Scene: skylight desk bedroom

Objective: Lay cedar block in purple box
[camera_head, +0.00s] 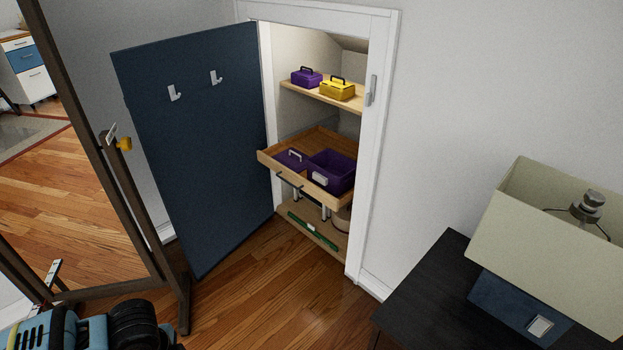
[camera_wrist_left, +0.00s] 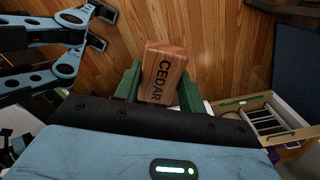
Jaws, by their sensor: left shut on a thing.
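The cedar block (camera_wrist_left: 164,60), reddish-brown wood with CEDAR in dark letters, is held between the green fingers of my left gripper (camera_wrist_left: 158,85) in the left wrist view. Wooden floor shows behind it. The head view shows neither the block nor those fingertips; only blue and black parts of my arm show at its lower left. An open purple box (camera_head: 341,183) with a pale front tag stands in the pulled-out wooden drawer (camera_head: 341,199). I cannot make out my right gripper.
A closed purple box (camera_head: 306,77) and a yellow box (camera_head: 337,92) sit on the shelf above the drawer. The dark blue door (camera_head: 200,140) stands open on the left, beside a framed mirror (camera_head: 80,180). A black table (camera_head: 430,290) with a lamp (camera_head: 550,235) is at right.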

